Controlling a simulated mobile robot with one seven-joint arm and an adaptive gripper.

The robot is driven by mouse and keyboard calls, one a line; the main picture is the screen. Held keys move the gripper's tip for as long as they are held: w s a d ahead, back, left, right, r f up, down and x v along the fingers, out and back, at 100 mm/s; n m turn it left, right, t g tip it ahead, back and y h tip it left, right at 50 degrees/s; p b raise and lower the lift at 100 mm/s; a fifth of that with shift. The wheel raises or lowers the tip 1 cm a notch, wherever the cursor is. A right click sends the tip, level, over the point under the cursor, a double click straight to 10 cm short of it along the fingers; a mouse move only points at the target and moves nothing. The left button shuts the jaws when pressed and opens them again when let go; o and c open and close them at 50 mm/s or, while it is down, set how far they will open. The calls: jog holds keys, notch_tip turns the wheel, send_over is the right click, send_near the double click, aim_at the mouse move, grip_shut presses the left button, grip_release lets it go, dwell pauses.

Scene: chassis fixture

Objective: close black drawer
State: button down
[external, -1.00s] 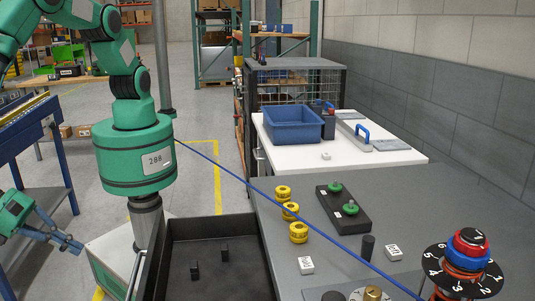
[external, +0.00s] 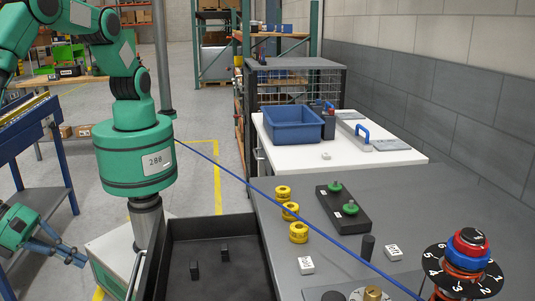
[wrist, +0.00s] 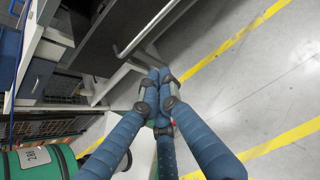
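The black drawer (external: 212,226) stands pulled open at the bottom centre of the external view, with two small black blocks inside. Its dark front appears in the wrist view (wrist: 105,38) with a grey metal bar handle (wrist: 150,30). My gripper (external: 80,256) is at the lower left of the external view, left of the drawer and apart from it. In the wrist view my gripper's blue fingers (wrist: 159,76) meet closely at the tips, with nothing visible between them. The tips show just below the handle in that picture; the depth gap is unclear.
A grey worktop (external: 420,205) right of the drawer carries yellow knobs, green buttons and a dial. A blue cable crosses above it. A white bench with a blue bin (external: 293,125) stands behind. A blue table (external: 40,165) is at left. Floor is open between.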

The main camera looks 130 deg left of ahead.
jog(key=w+a+f+b, duration=0.2)
jog(key=w+a+f, duration=0.2)
jog(key=w+a, duration=0.2)
jog(key=shift+w+a, duration=0.4)
jog(key=shift+w, duration=0.05)
jog(key=shift+w+a, duration=0.1)
send_near(240, 275)
jog(key=w+a, duration=0.1)
jog(key=w+a+f, duration=0.1)
jog(key=w+a, duration=0.1)
jog(key=w+a+p, duration=0.1)
jog(key=w+a, duration=0.1)
jog(key=shift+w+a+f, duration=0.2)
jog(key=shift+f, duration=0.15)
dwell(0.4)
